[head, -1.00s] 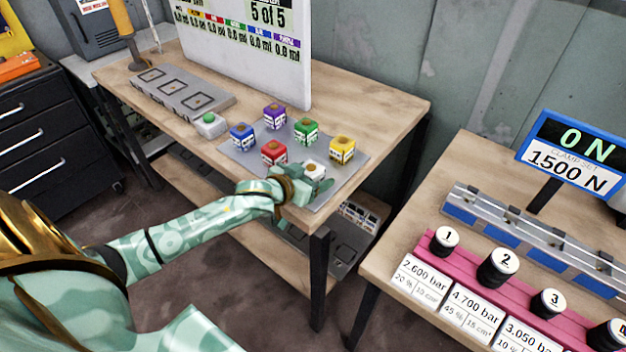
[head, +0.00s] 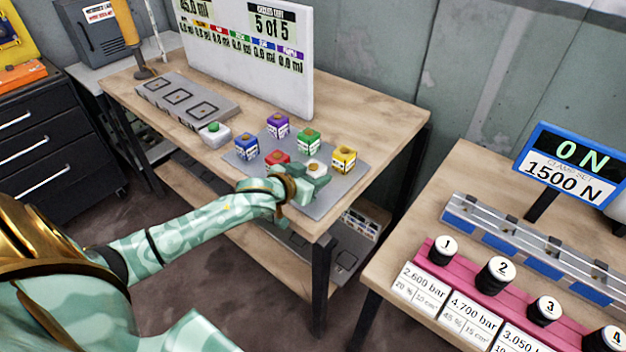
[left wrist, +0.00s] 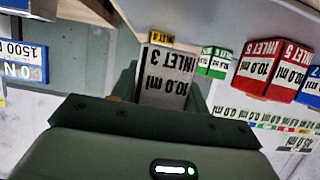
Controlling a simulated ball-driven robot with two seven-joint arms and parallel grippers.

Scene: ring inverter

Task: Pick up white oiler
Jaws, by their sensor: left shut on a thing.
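The white oiler (head: 315,167) is at the front of the grey plate, partly hidden behind my left gripper (head: 308,180). In the left wrist view the white oiler (left wrist: 165,78) shows its label "INLET 3, 10.0 ml" and sits between the fingers of my left gripper (left wrist: 165,90), which is shut on it. I cannot tell whether it is clear of the plate. My right gripper is not in view.
Close by on the grey plate (head: 318,208) stand red (head: 277,158), blue (head: 246,146), purple (head: 278,125), green (head: 308,140) and yellow (head: 344,158) oilers. A white box with a green button (head: 214,134) is further left. A display board (head: 250,60) stands behind.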

